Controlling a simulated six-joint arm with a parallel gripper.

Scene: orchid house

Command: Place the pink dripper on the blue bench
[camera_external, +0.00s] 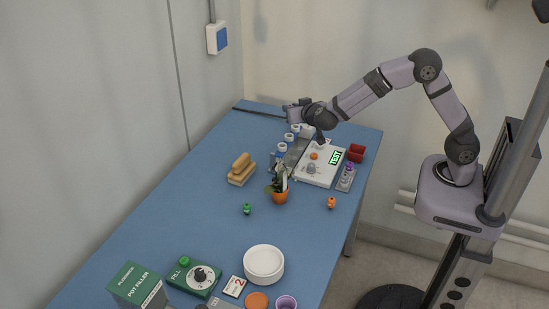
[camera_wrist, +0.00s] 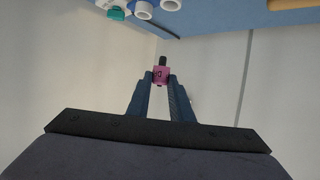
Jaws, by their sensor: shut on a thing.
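My gripper (camera_wrist: 160,82) is shut on the pink dripper (camera_wrist: 161,75), a small pink piece with a dark tip, between its fingertips in the wrist view. In the external view my gripper (camera_external: 291,114) is over the far end of the blue bench (camera_external: 180,222), near the white-topped bottles; I cannot make out the pink dripper there. The bench also shows upside down along the top of the wrist view (camera_wrist: 225,17). The dripper appears clear of the bench surface.
A white device (camera_external: 316,178) with a green display, a red bin (camera_external: 356,153), a potted plant (camera_external: 280,197) and a wooden block (camera_external: 241,171) stand on the bench. Green (camera_external: 247,209) and orange (camera_external: 331,203) drippers lie nearer. The left middle of the bench is clear.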

